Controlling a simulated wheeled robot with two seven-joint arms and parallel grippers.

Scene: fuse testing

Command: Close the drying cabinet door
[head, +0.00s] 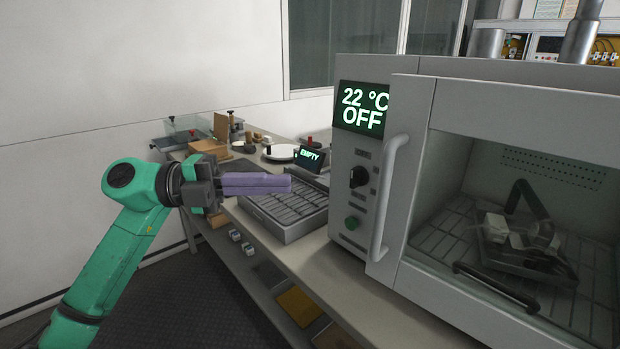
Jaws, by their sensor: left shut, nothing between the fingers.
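The drying cabinet (460,68) is a grey box on the right of the head view. Its door (408,140) has a large window and a vertical grey handle (388,195). The door's left edge stands out in front of the control panel and covers the right end of the display (362,107), which reads 22 °C OFF. How wide any gap behind the door is, I cannot tell. Through the window a tray with a dark handle (497,288) shows inside. My left gripper (288,183) is shut and empty, left of the cabinet and apart from the handle. My right gripper is out of view.
A grey ribbed tray (290,232) and a small sign reading EMPTY (310,157) are on the bench left of the cabinet. Several small items stand farther back. A lower shelf (262,305) holds coloured pieces. Open floor (195,300) lies left of the bench.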

